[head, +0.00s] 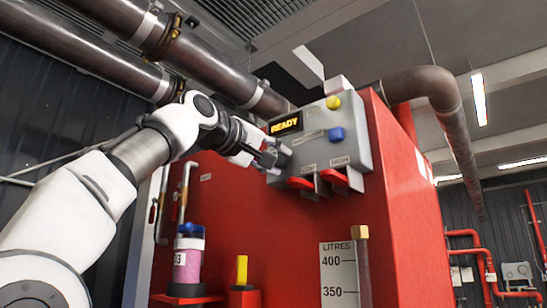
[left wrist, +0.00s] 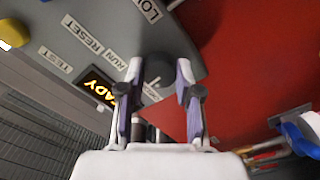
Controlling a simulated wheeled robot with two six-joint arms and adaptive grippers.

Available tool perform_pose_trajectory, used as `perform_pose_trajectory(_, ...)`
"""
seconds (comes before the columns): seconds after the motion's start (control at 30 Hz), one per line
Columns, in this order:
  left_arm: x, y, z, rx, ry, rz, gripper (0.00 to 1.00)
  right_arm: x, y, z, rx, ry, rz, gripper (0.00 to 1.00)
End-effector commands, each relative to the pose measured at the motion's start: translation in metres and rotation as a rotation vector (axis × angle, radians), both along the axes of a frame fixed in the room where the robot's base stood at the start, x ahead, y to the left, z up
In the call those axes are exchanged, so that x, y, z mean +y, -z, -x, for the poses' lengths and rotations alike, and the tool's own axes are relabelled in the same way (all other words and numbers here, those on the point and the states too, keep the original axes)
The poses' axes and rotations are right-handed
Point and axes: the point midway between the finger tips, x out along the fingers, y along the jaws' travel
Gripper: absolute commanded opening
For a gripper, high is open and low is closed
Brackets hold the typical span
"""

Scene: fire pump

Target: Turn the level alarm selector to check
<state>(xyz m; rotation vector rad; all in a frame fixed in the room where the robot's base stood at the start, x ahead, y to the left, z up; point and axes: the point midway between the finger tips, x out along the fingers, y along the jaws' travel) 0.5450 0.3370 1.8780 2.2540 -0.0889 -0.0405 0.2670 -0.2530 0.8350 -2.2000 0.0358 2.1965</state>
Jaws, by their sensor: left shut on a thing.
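A grey control panel (head: 355,112) is on the red cabinet in the head view, with a lit READY display (head: 286,125). My left gripper (head: 275,157) is at the panel's lower left, below the display, and hides what it holds there. In the left wrist view, my left gripper (left wrist: 159,74) has a finger on each side of a dark round selector knob (left wrist: 158,66) and is shut on it. A small label beside the knob is partly hidden and too small to read. The knob's pointer direction cannot be told. My right gripper is in neither view.
The panel also carries a yellow button (head: 333,102), a blue knob (head: 336,134) and red levers (head: 335,177) under its lower edge. A pink cylinder (head: 187,262) and a yellow post (head: 242,270) stand lower left. Pipes (head: 200,60) run overhead.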

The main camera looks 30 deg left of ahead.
Motion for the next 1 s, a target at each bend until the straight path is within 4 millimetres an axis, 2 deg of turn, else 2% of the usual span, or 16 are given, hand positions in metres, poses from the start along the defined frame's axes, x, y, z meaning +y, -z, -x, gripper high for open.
perform_pose_trajectory(0.5, -0.0005, -0.0005, -0.0004, 0.034, 0.001, 0.445, 0.00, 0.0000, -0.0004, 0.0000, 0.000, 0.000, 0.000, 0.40)
perform_pose_trajectory(0.73, -0.0005, -0.0009, -0.0002, 0.042, 0.002, 0.559, 0.00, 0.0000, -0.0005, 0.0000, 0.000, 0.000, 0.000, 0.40)
perform_pose_trajectory(1.0, -0.0005, -0.0012, -0.0001, 0.045, 0.002, 0.609, 0.00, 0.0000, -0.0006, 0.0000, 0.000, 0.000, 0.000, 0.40)
